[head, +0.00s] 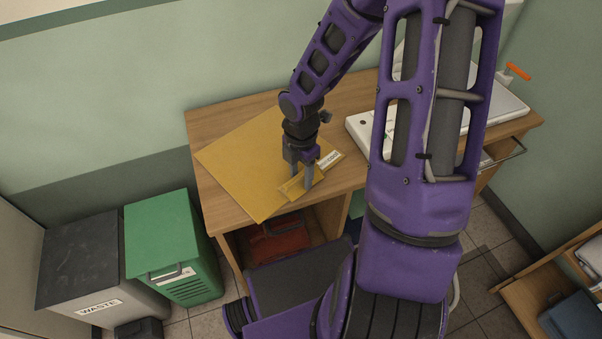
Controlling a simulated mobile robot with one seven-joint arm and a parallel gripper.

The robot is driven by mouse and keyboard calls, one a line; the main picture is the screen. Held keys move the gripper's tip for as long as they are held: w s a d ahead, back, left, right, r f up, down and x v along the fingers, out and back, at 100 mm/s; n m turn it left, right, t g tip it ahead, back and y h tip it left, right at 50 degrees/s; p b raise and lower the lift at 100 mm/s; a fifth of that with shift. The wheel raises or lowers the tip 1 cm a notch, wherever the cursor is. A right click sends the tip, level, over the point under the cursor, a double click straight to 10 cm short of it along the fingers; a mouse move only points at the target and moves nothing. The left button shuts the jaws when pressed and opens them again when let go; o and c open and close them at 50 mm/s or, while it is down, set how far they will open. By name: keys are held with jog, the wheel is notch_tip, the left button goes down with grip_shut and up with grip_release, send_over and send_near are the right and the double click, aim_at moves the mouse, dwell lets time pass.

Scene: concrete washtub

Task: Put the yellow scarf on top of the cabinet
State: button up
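The yellow scarf (245,160) appears as a broad, flat yellow sheet on the wooden cabinet top (345,95), at its left part. Its lower corner reaches the front edge. A narrow raised yellow strip or fold (290,189) lies on its right part, with a white label (330,159) at the strip's upper right end. I cannot tell whether the strip belongs to the sheet. My gripper (302,180) points down at this strip. Its fingers are apart with yellow between them; whether they pinch it is unclear.
A white device (362,128) and a grey flat panel (497,100) occupy the cabinet's right side. An orange-handled item (518,72) stands behind. A drawer (502,152) is partly open. Green (170,240) and grey (85,265) bins stand left. A red item (278,238) sits in the open compartment.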

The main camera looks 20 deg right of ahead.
notch_tip(320, 180, up, 12)
jog(key=p, duration=0.2)
jog(key=shift+r+p, duration=0.2)
jog(key=shift+p, duration=0.15)
dwell(0.4)
